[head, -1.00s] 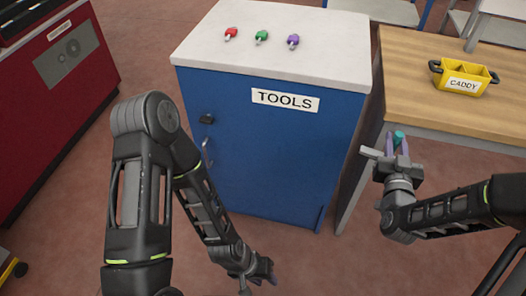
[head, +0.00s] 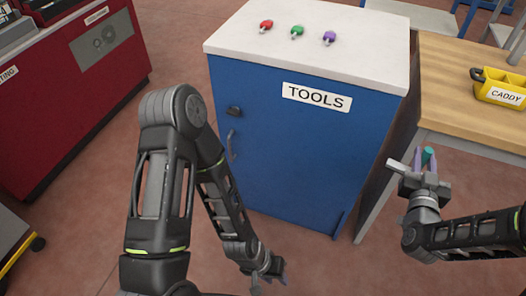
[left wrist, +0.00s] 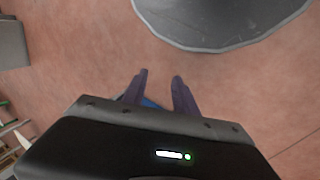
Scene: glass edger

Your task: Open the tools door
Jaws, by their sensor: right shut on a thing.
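The blue tools cabinet (head: 300,165) stands in the middle of the head view, its door shut and labelled TOOLS (head: 316,97). A vertical handle (head: 231,146) sits at the door's left edge, below a small dark lock-like fitting (head: 234,110). My left gripper (head: 268,284) is low, in front of the cabinet and apart from the handle. Its fingers also show spread and empty in the left wrist view (left wrist: 159,78). My right gripper (head: 425,160), right of the cabinet by the wooden table, is shut on a small teal thing (head: 428,155), partly hidden by the fingers.
A yellow caddy (head: 488,86) stands on the wooden table (head: 450,60). A red machine (head: 60,130) is at left.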

